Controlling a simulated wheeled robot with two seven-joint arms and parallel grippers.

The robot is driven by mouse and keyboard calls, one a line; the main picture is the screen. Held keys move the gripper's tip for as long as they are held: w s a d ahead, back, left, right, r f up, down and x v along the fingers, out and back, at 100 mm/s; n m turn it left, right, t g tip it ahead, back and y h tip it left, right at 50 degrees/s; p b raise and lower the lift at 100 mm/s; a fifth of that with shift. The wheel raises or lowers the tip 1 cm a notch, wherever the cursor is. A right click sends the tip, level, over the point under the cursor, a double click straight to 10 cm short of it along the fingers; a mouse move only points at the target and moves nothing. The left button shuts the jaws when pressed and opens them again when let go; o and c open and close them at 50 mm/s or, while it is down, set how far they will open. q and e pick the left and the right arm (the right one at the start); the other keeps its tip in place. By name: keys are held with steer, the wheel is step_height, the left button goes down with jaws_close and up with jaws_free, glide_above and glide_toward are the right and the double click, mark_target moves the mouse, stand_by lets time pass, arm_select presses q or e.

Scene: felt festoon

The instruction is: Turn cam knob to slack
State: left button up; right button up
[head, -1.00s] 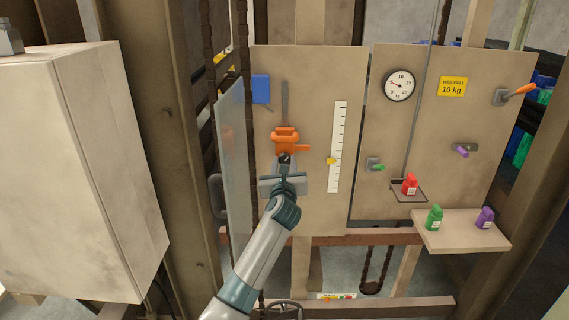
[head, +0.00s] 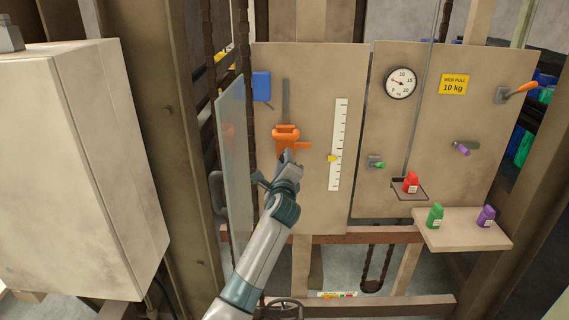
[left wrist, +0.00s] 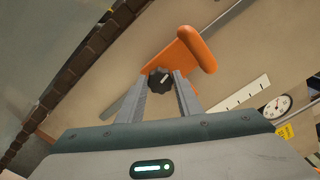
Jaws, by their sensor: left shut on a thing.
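The cam knob (left wrist: 160,80) is black and lobed with a pale mark, seen in the left wrist view between my left fingertips. My left gripper (left wrist: 163,78) is shut on it. In the head view my left gripper (head: 288,158) is tilted just below the orange cam piece (head: 286,136) and mostly hides the knob. The orange cam piece, with its stub to the right, also shows in the left wrist view (left wrist: 190,55). Which setting the knob points to cannot be read. My right gripper is out of view.
A white scale (head: 338,145) with a yellow pointer stands right of the cam. A clear panel (head: 232,165) sticks out close to the left. A dial gauge (head: 400,83), red weight (head: 411,182) and shelf (head: 462,238) with green and purple weights are further right.

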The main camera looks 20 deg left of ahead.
arm_select(q)
steer(key=shift+f+n+b, duration=0.1)
steer(key=shift+n+b, duration=0.75)
steer(key=shift+n, duration=2.35)
steer(key=o, duration=1)
steer(key=shift+o, duration=0.2)
steer(key=shift+s, duration=0.1)
